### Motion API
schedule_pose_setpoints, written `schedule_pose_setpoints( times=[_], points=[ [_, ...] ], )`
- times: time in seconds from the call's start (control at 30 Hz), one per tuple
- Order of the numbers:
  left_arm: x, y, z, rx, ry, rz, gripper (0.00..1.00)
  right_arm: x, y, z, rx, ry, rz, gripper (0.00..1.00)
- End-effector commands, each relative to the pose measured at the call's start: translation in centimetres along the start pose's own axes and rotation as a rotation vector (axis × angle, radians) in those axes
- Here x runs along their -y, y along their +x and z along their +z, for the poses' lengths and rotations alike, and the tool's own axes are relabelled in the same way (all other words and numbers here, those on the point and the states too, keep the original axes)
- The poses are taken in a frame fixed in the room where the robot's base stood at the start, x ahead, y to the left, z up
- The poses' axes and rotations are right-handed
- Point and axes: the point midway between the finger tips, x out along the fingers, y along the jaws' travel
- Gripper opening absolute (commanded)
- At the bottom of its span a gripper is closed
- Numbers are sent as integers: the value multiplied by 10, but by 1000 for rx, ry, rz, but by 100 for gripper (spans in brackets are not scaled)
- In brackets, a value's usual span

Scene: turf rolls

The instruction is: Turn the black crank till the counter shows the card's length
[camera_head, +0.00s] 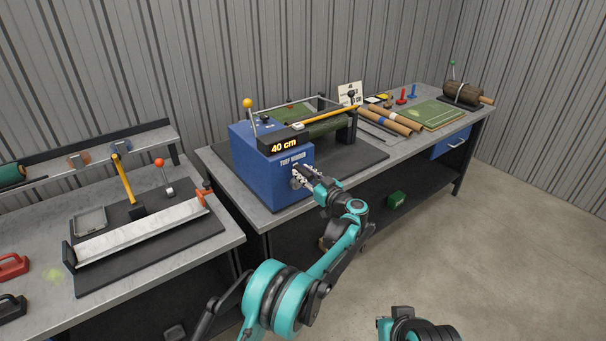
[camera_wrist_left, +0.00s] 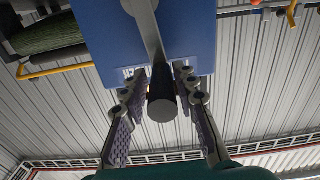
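The blue turf winder (camera_head: 262,160) stands at the left end of the right-hand bench. Its counter (camera_head: 284,146) reads "40 cm". A white card (camera_head: 350,94) stands behind the winder; its print is too small to read surely. My left gripper (camera_head: 301,178) is at the winder's front face and hides most of the crank in the head view. In the left wrist view, the black crank handle (camera_wrist_left: 162,102) points toward the camera from a grey crank arm (camera_wrist_left: 146,30). The fingers of my left gripper (camera_wrist_left: 160,80) straddle the handle, apparently open with small gaps on both sides. My right gripper does not show.
Brown rolls (camera_head: 390,120), a green mat (camera_head: 432,114) and a log-like roll (camera_head: 463,93) lie farther right on the bench. The floor at right is clear.

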Motion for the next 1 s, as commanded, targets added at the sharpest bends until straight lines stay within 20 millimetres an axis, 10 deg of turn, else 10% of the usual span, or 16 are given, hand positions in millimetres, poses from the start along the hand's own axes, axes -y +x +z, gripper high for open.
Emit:
schedule_pose_setpoints(
  times=[0.43,1.0],
  points=[
    [0,-9,-1,-1,1,-2,43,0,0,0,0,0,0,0],
    [-1,-112,0,-1,1,0,43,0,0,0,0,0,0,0]
  ],
)
